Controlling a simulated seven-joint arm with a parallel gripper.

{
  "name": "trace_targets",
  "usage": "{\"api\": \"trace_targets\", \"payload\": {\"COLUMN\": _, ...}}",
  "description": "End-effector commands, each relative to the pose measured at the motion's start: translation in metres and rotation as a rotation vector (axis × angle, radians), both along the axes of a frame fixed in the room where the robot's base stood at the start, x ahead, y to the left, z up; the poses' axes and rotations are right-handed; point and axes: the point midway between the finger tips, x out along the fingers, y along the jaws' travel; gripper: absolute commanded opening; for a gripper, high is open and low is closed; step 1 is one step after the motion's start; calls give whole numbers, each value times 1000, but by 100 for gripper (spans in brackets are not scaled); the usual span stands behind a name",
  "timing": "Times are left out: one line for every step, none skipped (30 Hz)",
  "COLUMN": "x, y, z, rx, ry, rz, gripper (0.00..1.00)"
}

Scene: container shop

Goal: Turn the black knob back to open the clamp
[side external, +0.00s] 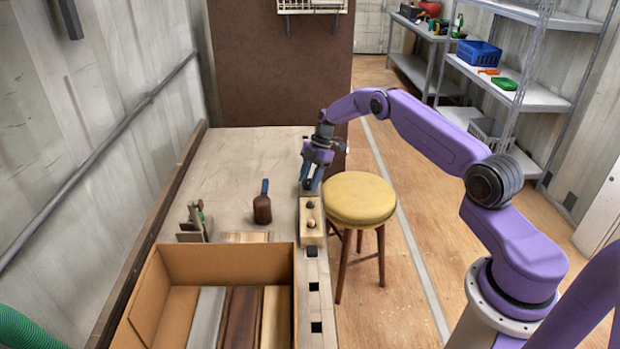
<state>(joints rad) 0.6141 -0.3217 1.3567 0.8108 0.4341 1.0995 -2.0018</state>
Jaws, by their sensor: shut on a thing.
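My gripper (311,184) points down at the right edge of the workbench, just beyond a pale wooden block (313,238). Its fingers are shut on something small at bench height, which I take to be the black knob. The fingers hide the knob, and I cannot make out its shape or the clamp's jaws. The wooden block lies along the bench edge, with two round brown pieces on its top.
A cardboard box (225,263) with boards fills the near end. A yellow-topped stool (359,196) stands close right of my gripper. The bench's far part is clear.

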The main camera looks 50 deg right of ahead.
Motion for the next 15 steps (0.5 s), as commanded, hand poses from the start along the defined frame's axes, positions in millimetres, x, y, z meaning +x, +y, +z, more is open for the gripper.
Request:
{"api": "trace_targets", "payload": {"x": -1, "y": -1, "z": -1, "rx": -2, "ry": 1, "rz": 0, "gripper": 13}}
{"api": "trace_targets", "payload": {"x": -1, "y": -1, "z": -1, "rx": -2, "ry": 1, "rz": -1, "gripper": 13}}
{"api": "trace_targets", "payload": {"x": -1, "y": -1, "z": -1, "rx": -2, "ry": 1, "rz": -1, "gripper": 13}}
{"api": "trace_targets", "payload": {"x": -1, "y": -1, "z": -1, "rx": -2, "ry": 1, "rz": -1, "gripper": 13}}
{"api": "trace_targets", "payload": {"x": -1, "y": -1, "z": -1, "rx": -2, "ry": 1, "rz": -1, "gripper": 13}}
{"api": "trace_targets", "payload": {"x": 0, "y": -1, "z": -1, "rx": -2, "ry": 1, "rz": -1, "gripper": 56}}
{"api": "trace_targets", "payload": {"x": 0, "y": -1, "z": -1, "rx": -1, "ry": 1, "rz": -1, "gripper": 66}}
{"api": "trace_targets", "payload": {"x": 0, "y": -1, "z": -1, "rx": -1, "ry": 0, "rz": -1, "gripper": 69}}
{"api": "trace_targets", "payload": {"x": 0, "y": -1, "z": 0, "rx": -1, "ry": 1, "rz": -2, "gripper": 69}}
{"api": "trace_targets", "payload": {"x": 0, "y": -1, "z": 0, "rx": -1, "ry": 1, "rz": -2, "gripper": 69}}
{"api": "trace_targets", "payload": {"x": 0, "y": -1, "z": 0, "rx": -1, "ry": 1, "rz": -2, "gripper": 69}}
{"api": "trace_targets", "payload": {"x": 0, "y": 0, "z": 0, "rx": -1, "ry": 1, "rz": -2, "gripper": 69}}
{"api": "trace_targets", "payload": {"x": 0, "y": 0, "z": 0, "rx": -1, "ry": 1, "rz": -2, "gripper": 69}}
{"api": "trace_targets", "payload": {"x": 0, "y": 0, "z": 0, "rx": -1, "ry": 1, "rz": -2, "gripper": 69}}
{"api": "trace_targets", "payload": {"x": 0, "y": 0, "z": 0, "rx": -1, "ry": 1, "rz": -2, "gripper": 69}}
